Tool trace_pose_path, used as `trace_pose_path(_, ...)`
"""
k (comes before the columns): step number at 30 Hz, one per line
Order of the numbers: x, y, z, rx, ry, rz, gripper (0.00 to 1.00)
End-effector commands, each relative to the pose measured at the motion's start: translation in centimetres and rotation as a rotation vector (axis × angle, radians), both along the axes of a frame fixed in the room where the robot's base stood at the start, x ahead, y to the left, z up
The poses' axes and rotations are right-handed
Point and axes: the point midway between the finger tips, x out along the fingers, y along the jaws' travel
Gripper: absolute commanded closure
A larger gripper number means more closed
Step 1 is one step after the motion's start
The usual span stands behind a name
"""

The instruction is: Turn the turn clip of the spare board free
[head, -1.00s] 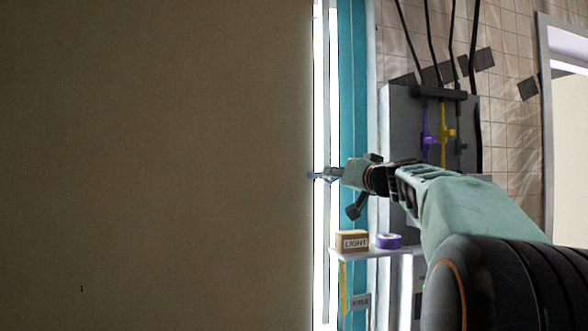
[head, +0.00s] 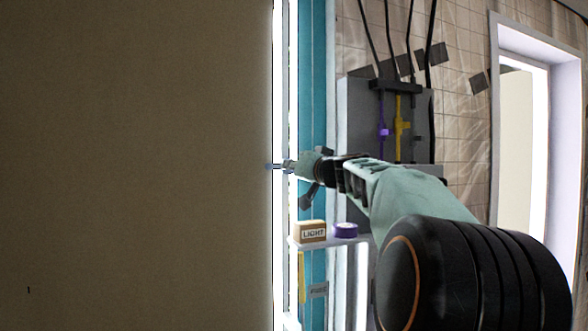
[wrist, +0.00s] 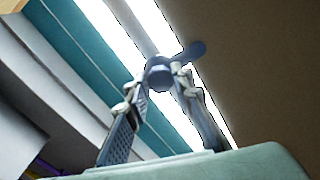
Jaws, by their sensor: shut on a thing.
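The spare board (head: 135,165) is a large brown panel filling the left of the head view. It also shows in the wrist view (wrist: 265,60) at the right. The turn clip (wrist: 160,74) is a blue-grey piece with a round middle and an arm slanting up to the right over the board's edge. My gripper (wrist: 158,88) is shut on the clip, with one finger on each side of it. In the head view my gripper (head: 280,167) is at the board's right edge, and the clip there is small and mostly hidden.
A shelf (head: 335,240) right of the board holds a box marked LIGHT (head: 310,232) and a purple roll (head: 345,230). Behind my arm is a grey cabinet (head: 355,110) with black cables. A bright doorway (head: 540,100) stands at the far right.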

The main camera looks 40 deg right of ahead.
Motion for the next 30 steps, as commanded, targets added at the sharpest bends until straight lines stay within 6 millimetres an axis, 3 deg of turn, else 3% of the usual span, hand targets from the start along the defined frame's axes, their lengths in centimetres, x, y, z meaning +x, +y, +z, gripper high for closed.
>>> trace_pose_path(13,0.05,0.14,-0.17,0.106,-0.025,0.001,1.00)
trace_pose_path(30,0.13,0.28,-0.12,0.602,-0.143,0.003,1.00)
